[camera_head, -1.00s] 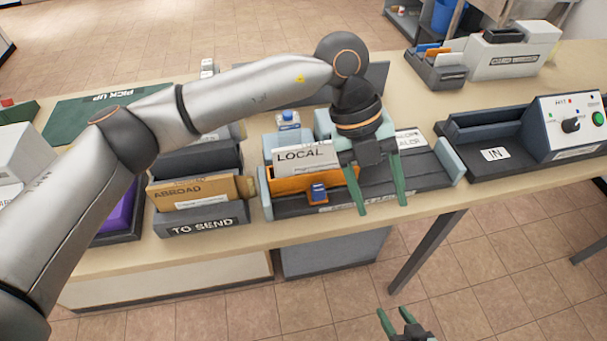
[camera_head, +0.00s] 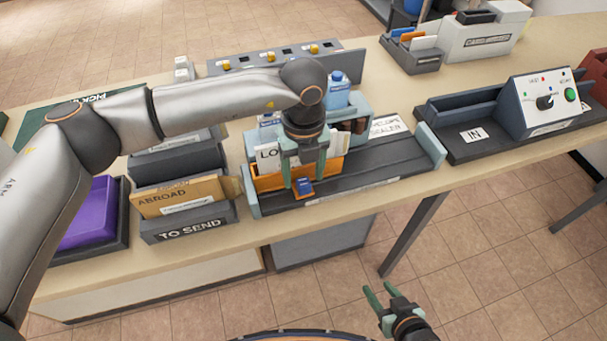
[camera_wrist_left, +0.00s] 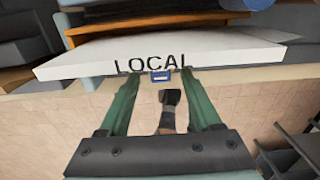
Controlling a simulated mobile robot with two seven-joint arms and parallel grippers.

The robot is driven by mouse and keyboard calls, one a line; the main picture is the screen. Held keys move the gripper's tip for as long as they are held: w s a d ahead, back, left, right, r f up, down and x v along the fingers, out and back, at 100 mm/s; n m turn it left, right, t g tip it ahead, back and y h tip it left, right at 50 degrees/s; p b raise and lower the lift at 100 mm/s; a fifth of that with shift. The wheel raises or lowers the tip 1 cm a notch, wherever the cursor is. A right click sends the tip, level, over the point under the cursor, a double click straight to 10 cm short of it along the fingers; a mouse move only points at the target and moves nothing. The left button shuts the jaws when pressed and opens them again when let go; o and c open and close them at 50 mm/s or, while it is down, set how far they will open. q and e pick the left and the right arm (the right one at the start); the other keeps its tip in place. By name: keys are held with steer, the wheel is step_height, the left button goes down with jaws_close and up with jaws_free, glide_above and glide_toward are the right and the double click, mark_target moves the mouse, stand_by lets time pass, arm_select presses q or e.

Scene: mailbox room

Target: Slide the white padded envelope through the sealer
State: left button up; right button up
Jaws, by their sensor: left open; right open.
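The white envelope marked LOCAL (camera_head: 268,158) stands upright in an orange holder (camera_head: 268,182) at the left end of the sealer. The sealer is a dark track (camera_head: 385,177) with pale teal ends. My left gripper (camera_head: 304,182) is open, pointing down in front of the envelope and partly hiding its label. In the left wrist view the envelope (camera_wrist_left: 220,48) lies across the picture just beyond the open fingers (camera_wrist_left: 165,95); whether they touch it I cannot tell. A small blue tab (camera_head: 305,186) is on the holder's front. My right gripper (camera_head: 382,295) is open and empty, low before the table.
The TO SEND rack (camera_head: 190,228) with a brown ABROAD envelope (camera_head: 182,195) stands left of the sealer. A blue-capped bottle (camera_head: 338,92) stands behind it. The IN tray (camera_head: 452,147) and a control box (camera_head: 545,103) are to the right.

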arm_select(q)
steer(key=shift+f, duration=1)
jaws_close()
stand_by(0.8)
